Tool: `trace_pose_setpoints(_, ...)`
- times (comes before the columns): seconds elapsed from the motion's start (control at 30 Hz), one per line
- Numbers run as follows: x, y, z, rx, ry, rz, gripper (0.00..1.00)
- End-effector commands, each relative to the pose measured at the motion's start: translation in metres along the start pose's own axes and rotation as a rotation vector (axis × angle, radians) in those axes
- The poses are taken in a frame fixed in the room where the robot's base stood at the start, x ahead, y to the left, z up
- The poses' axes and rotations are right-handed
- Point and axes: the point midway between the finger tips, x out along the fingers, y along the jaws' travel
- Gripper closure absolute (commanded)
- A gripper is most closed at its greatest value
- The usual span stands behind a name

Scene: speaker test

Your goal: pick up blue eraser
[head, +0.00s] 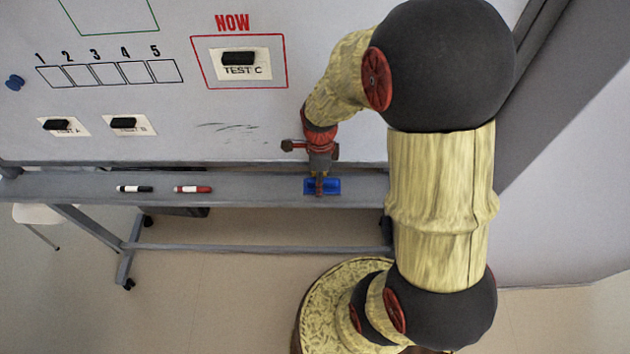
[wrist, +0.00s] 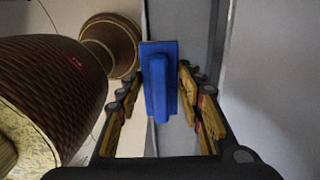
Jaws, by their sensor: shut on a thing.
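The blue eraser (head: 333,187) is at the tray of the whiteboard in the head view, right of the markers. I cannot tell whether it still touches the tray. My gripper (head: 320,180) points down at the eraser from above and is shut on it. In the wrist view the eraser (wrist: 160,85) sits between the two fingers of my gripper (wrist: 160,90), its raised grip towards the camera. My gripper covers part of the eraser in the head view.
A black marker (head: 134,188) and a red marker (head: 193,189) lie on the grey tray (head: 250,188) to the left. The whiteboard (head: 270,125) rises behind, with black clips holding cards such as TEST C (head: 258,71). A blue magnet (head: 15,82) is at far left.

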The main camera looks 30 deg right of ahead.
Motion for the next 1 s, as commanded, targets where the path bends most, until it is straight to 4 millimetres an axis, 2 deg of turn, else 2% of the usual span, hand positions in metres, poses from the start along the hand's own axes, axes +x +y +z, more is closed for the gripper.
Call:
trace_pose_setpoints(0.03,-0.014,0.007,-0.004,0.001,-0.002,-0.006,0.88)
trace_pose_setpoints(0.13,-0.035,0.023,-0.013,0.002,-0.002,-0.006,0.88)
trace_pose_setpoints(0.3,-0.048,0.056,-0.031,0.002,-0.001,-0.003,0.88)
trace_pose_setpoints(0.5,-0.061,0.083,-0.045,0.002,-0.001,-0.003,0.88)
trace_pose_setpoints(0.7,-0.067,0.097,-0.052,0.001,0.0,-0.001,0.88)
trace_pose_setpoints(1.0,-0.068,0.1,-0.054,0.0,0.0,0.0,0.88)
